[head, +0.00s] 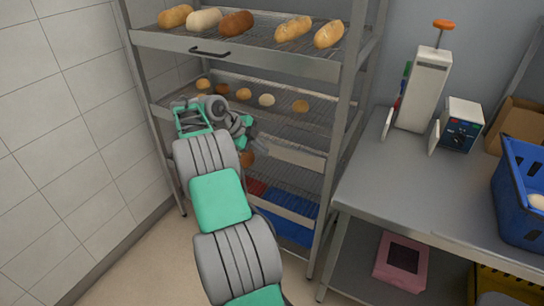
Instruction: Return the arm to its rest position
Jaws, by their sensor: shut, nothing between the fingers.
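My arm reaches up from the bottom of the head view and bends toward the bread rack (345,160). My gripper (262,146) is at the arm's far end, in front of the rack's middle shelves. It points to the right and slightly down. Its fingers are shut with nothing held between them. My arm hides part of the rack's lower left side. I cannot tell the exact gap between the gripper and the rack.
Loaves (294,28) lie on the rack's top shelf, with rolls (266,100) below. A tiled wall (70,110) is at left. A steel table (420,185) at right holds a slicer-like machine (424,88), a control box (460,125) and a blue crate (520,200). Floor shows at lower left.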

